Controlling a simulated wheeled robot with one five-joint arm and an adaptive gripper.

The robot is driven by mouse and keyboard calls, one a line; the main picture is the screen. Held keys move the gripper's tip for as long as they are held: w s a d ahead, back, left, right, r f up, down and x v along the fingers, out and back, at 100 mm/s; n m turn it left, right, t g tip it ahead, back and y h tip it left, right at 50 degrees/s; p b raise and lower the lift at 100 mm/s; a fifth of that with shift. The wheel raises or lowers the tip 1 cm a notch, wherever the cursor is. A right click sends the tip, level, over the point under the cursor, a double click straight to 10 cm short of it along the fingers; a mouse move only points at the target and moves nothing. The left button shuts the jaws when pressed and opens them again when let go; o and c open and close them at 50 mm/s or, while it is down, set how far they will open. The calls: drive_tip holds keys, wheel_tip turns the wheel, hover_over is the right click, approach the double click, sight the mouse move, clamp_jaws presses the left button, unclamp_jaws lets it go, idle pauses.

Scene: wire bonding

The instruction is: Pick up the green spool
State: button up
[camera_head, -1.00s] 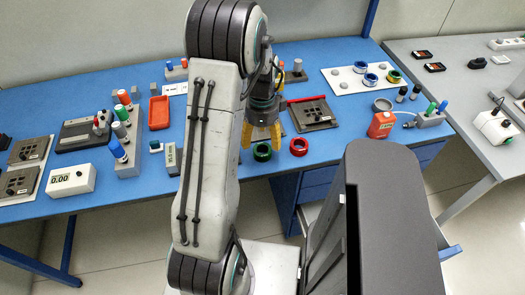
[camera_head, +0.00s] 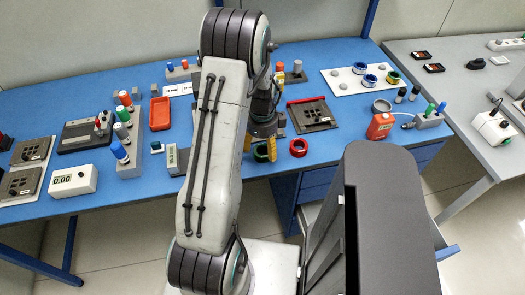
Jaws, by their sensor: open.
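My gripper (camera_head: 259,148) has yellow fingertips and points down.
A red spool (camera_head: 298,147) lies close to the right of my gripper. A dark plate fixture (camera_head: 312,115) is behind it. A red bottle (camera_head: 380,125) stands further right. A white board (camera_head: 345,83) with several spools lies at the back. The blue table's front edge is close.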

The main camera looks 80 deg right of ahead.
drive_tip(key=shift+f, duration=1.15)
drive_tip(key=shift+c, duration=0.2)
drive_tip(key=c, duration=0.8)
drive_tip(key=shift+r, duration=0.15)
drive_tip(key=shift+c, duration=0.3)
